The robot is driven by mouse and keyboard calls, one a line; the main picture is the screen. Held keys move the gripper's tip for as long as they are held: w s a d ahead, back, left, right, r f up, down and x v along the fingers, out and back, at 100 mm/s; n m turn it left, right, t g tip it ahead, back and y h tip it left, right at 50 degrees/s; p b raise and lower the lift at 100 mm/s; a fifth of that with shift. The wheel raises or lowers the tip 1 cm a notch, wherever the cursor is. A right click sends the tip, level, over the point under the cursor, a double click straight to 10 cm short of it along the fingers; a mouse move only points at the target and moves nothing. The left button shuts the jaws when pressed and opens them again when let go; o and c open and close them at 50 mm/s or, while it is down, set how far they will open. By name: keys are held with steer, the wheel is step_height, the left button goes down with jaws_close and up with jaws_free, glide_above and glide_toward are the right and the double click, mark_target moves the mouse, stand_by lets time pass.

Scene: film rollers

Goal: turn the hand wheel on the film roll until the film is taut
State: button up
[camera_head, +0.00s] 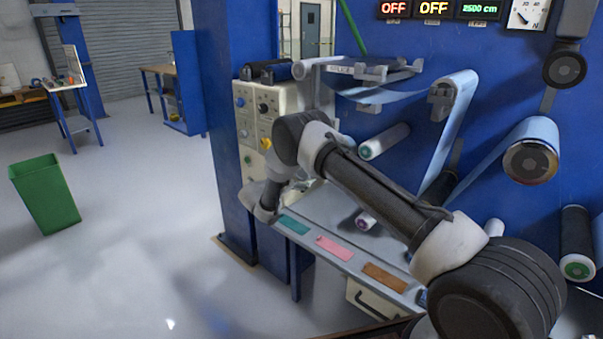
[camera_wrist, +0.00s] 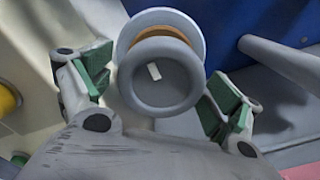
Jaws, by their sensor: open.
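In the wrist view, a grey round hand wheel (camera_wrist: 168,98) with a small white mark on its face sits in front of an orange band and a pale disc (camera_wrist: 190,22). My gripper (camera_wrist: 156,84) is open, with one green-padded finger to the left of the wheel and one to the right. A gap shows on the left; whether the right pad touches the wheel is unclear. In the head view, pale blue film (camera_head: 452,128) runs over rollers on the blue machine, with a stretch (camera_head: 378,97) near the control panel. My arm hides the gripper and hand wheel there.
A control panel (camera_head: 247,125) with knobs stands left of the rollers. A ledge below carries teal (camera_head: 294,225), pink (camera_head: 333,247) and brown (camera_head: 384,277) strips. Displays (camera_head: 433,8) and a dial (camera_head: 527,14) are above. A green bin (camera_head: 45,195) stands on open floor at left.

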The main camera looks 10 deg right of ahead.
steer(key=c, duration=1)
steer(key=shift+c, duration=0.2)
steer(key=shift+n, duration=0.4)
steer(key=n, duration=0.4)
steer(key=shift+s+d+n, duration=0.1)
steer(key=shift+n, duration=2.4)
steer(key=o, duration=1)
steer(key=shift+o, duration=0.2)
